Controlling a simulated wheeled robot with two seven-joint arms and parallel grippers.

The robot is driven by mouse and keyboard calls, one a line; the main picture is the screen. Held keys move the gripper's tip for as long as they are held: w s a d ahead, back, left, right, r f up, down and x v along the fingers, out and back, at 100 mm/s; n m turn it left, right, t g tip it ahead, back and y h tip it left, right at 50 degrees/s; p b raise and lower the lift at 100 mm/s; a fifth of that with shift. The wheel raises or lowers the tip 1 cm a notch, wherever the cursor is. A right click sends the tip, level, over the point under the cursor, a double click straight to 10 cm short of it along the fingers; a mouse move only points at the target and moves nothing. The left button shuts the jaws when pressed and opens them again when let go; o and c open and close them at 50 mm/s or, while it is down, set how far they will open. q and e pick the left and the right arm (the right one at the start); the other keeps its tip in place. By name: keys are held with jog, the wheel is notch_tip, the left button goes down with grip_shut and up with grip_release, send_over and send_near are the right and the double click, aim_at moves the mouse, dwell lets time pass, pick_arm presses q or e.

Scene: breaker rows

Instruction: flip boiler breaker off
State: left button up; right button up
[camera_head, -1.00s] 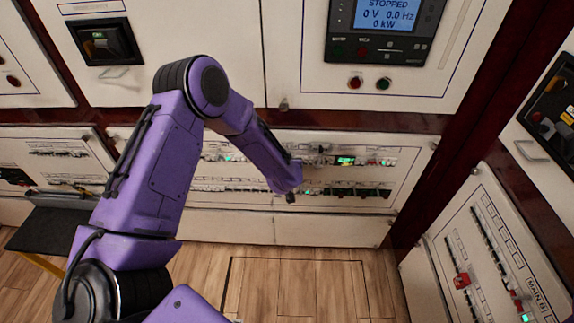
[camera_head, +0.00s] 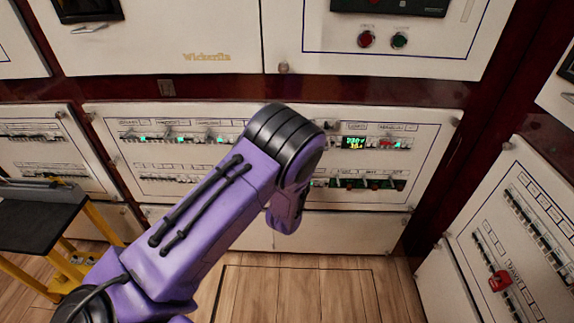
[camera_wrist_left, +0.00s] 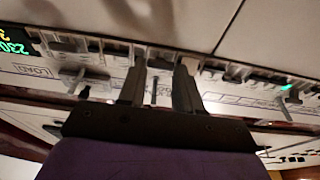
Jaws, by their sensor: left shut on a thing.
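The breaker panel (camera_head: 424,150) is a low white front with rows of small breakers and labels. In the head view my left arm crosses its middle and hides the left gripper and the breakers behind it. In the left wrist view my left gripper (camera_wrist_left: 160,80) is at a breaker row, its two dark fingers either side of a thin breaker lever (camera_wrist_left: 153,91). It is shut on this lever. The label of this breaker cannot be read, so I cannot tell whether it is the boiler breaker. My right gripper is not in view.
A lit green display (camera_head: 355,142) sits on the panel, right of my arm. Another panel with a red switch (camera_head: 499,281) stands at the right. A black-topped stand with yellow legs (camera_head: 38,222) is at the left. The wooden floor (camera_head: 300,290) in front is clear.

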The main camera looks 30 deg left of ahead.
pick_arm(q)
jog(key=shift+w+f+t+y+b, duration=0.1)
jog(key=shift+f+t+y+b, duration=0.3)
jog(key=shift+b, duration=0.55)
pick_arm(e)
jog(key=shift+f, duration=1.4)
pick_arm(q)
jog(key=o, duration=1)
jog(key=shift+o, duration=0.2)
jog(key=v, duration=1)
jog(key=shift+s, duration=0.2)
jog(key=shift+f, duration=0.1)
